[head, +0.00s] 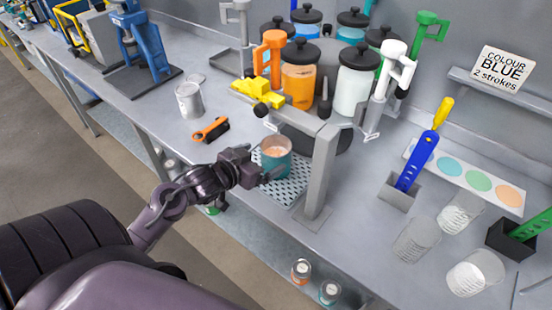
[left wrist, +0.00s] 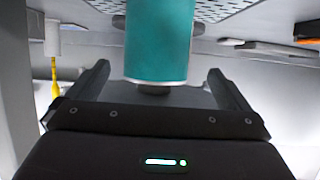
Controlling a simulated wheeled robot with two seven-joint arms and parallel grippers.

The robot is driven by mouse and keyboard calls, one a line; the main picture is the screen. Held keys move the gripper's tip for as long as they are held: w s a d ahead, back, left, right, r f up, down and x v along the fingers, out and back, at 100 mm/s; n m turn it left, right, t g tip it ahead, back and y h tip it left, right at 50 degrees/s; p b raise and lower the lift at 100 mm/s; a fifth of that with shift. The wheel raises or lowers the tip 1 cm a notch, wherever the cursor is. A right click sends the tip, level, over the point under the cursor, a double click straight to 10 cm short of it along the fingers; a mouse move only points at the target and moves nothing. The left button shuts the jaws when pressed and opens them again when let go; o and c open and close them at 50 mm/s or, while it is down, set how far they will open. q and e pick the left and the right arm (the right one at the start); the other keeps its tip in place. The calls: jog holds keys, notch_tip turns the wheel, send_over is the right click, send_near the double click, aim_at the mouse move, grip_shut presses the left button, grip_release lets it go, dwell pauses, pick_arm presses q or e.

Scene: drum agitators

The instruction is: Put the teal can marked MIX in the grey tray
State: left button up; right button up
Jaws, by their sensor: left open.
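A teal can (head: 276,157) with pinkish-orange contents stands upright on a grey perforated plate (head: 291,192) under the dispenser frame. I cannot read a MIX mark on it. In the left wrist view the teal can (left wrist: 159,40) shows between the finger lines, at the top of the picture. My left gripper (head: 262,166) is at the can's left side, its jaws open around or just short of it; contact is unclear. In the left wrist view my left gripper (left wrist: 159,75) has its fingers wide apart. My right gripper is out of view. I cannot tell whether the plate is the grey tray.
A grey post (head: 320,172) stands close right of the can. Yellow clamp (head: 258,92) and jars (head: 299,75) are behind. Clear cups (head: 416,239) stand at right.

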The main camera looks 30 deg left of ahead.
aim_at(285, 146)
pick_arm(q)
jog(key=x, duration=0.2)
jog(key=p+x, duration=0.1)
jog(key=x, duration=0.1)
jog(key=p+x, duration=0.1)
jog(key=x, duration=0.1)
jog(key=shift+w+d+r, duration=0.15)
jog(key=shift+d+r, duration=0.05)
jog(key=shift+r, duration=0.05)
jog(key=shift+w+f, duration=0.15)
jog(key=c, duration=1.1)
jog(key=shift+c, duration=0.8)
jog(key=shift+r, duration=0.25)
